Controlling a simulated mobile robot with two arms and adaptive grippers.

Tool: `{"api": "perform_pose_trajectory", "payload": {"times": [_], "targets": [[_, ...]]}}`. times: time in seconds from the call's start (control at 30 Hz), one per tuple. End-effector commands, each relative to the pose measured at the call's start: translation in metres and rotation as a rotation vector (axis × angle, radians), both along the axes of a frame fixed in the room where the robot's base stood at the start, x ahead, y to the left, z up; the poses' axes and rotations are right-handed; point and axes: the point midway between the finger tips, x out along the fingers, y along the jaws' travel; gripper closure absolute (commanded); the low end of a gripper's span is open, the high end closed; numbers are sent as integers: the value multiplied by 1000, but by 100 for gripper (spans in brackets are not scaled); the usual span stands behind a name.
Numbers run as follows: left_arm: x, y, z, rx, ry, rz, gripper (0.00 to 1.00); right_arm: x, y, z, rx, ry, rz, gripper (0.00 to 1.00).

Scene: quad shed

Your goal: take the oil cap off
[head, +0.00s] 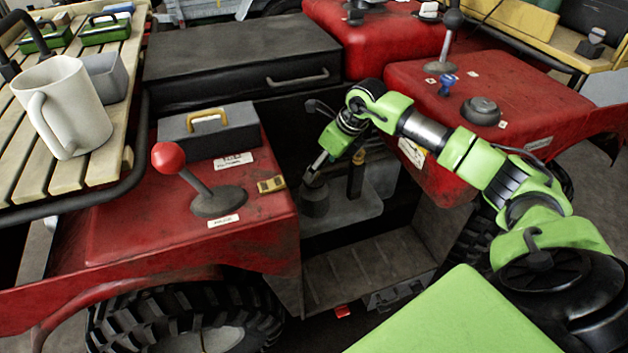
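A dark round cap (315,201) sits low in the recess between the red fenders, on a grey block. I take it for the oil cap; it has no label I can read. My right gripper (315,172) comes in from the right and points down at this cap, with its fingertips just above or at its top. I cannot tell whether they touch it. The fingers are small and seen side-on, so their opening is unclear. My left gripper is not in view.
A red-knobbed lever (169,157) rises from the left fender. A black round cap (481,110) sits on the right fender. A white mug (75,115) stands on the slatted rack.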

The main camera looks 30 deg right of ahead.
Motion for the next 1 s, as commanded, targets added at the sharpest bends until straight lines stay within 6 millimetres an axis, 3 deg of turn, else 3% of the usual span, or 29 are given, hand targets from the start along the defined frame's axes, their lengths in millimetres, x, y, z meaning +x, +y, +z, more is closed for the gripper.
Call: {"api": "perform_pose_trajectory", "payload": {"times": [0.3,0.63,0.8,1.0], "targets": [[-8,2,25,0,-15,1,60,9,9,-43,3,1,-1,38],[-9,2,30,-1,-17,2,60,13,9,-49,1,1,0,38],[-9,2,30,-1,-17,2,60,13,9,-49,1,0,0,77],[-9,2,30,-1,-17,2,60,13,9,-49,1,0,0,77]]}}
